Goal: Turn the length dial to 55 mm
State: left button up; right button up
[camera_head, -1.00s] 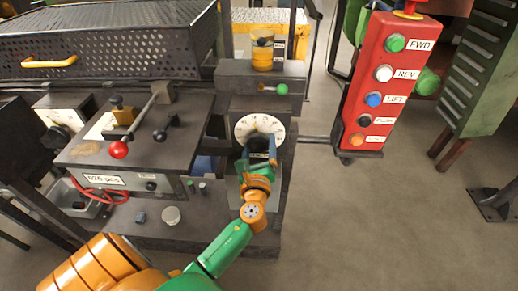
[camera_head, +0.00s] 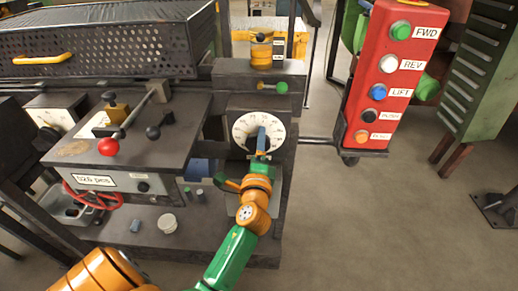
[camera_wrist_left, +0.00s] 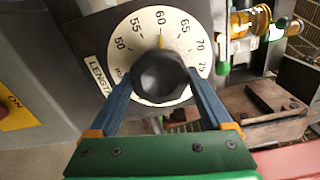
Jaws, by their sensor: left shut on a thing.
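The length dial (camera_head: 277,122) is a round white face on a dark box, with a black knob in its middle. In the left wrist view the dial face (camera_wrist_left: 118,56) shows numbers from 50 to 75, and its yellow mark is at 60. My left gripper (camera_head: 261,138) is in front of the dial. In the left wrist view its blue fingers (camera_wrist_left: 160,82) are on either side of the black knob (camera_wrist_left: 162,72), shut on it. My right gripper is not in view.
A red button panel (camera_head: 385,75) hangs to the right. A green-tipped lever (camera_head: 281,87) sticks out above the dial.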

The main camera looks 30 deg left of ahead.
pick_arm(q)
jog(key=n+b, duration=0.1)
jog(key=n, duration=0.4)
jog(key=shift+r+n, duration=0.1)
jog(key=shift+n, duration=0.2)
dwell(0.4)
jog(key=o, duration=1.2)
jog(key=shift+c, duration=0.2)
